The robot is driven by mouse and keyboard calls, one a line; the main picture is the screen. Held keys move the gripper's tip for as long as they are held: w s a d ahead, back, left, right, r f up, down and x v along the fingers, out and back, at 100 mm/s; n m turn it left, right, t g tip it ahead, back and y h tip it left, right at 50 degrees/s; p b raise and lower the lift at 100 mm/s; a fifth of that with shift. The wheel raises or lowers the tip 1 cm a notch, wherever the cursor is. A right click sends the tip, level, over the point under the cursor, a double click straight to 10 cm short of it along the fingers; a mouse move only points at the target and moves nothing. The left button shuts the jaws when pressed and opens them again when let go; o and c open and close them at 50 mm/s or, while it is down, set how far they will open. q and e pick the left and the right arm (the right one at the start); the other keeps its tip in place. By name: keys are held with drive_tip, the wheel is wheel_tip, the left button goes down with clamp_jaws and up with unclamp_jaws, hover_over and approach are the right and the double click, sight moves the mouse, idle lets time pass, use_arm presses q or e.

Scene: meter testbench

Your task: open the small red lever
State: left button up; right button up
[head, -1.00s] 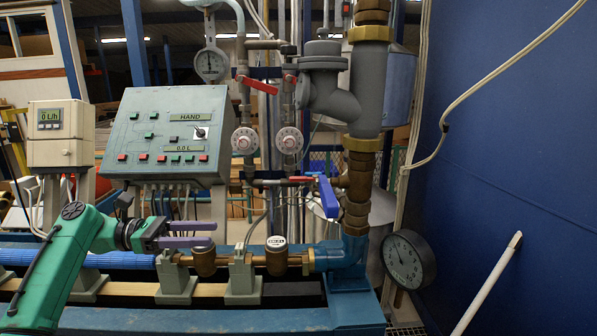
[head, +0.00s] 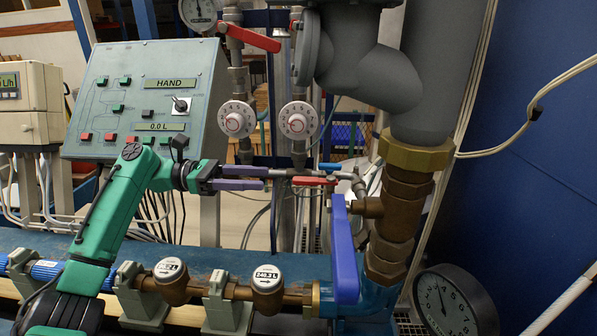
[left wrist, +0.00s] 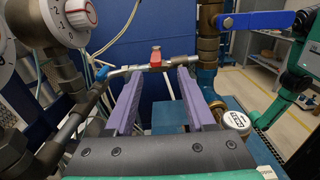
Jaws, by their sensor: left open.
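The small red lever (head: 314,181) sits on a thin horizontal pipe in the middle of the head view. In the left wrist view, the small red lever (left wrist: 155,58) appears ahead, between the finger lines and beyond the tips. My left gripper (head: 268,178) is open and empty, with its purple fingers pointing right toward the lever, just left of it. In the left wrist view, the gripper's two fingers (left wrist: 157,78) are spread apart with nothing between them. The lever looks apart from the fingers, but the exact gap is hard to tell.
A large blue lever (head: 345,250) hangs right of the small one. A small blue handle (left wrist: 101,73) is on the same thin pipe. A larger red lever (head: 253,38), two white dials (head: 237,119) and a control panel (head: 150,95) stand behind. Brass meters (head: 268,285) lie below.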

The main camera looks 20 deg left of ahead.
sight(298, 178)
use_arm(q)
drive_tip(key=w+d, duration=0.1)
drive_tip(key=d, duration=0.1)
drive_tip(key=d+p, duration=0.1)
drive_tip(key=d, duration=0.2)
drive_tip(key=w+d+p, duration=0.1)
drive_tip(key=d, duration=0.2)
drive_tip(key=shift+w+d+f, duration=0.1)
drive_tip(key=shift+w, duration=0.25)
drive_tip(key=shift+s+d, duration=0.1)
drive_tip(key=shift+d, duration=0.4)
use_arm(e)
drive_tip(key=r, duration=0.1)
drive_tip(key=w+r, duration=0.1)
drive_tip(key=r, duration=0.1)
drive_tip(key=shift+w+a, duration=0.1)
drive_tip(key=shift+w, duration=0.2)
use_arm(q)
drive_tip(key=shift+f, duration=0.1)
clamp_jaws()
use_arm(e)
drive_tip(key=shift+s+a+f, duration=0.1)
use_arm(q)
drive_tip(key=shift+a, duration=0.1)
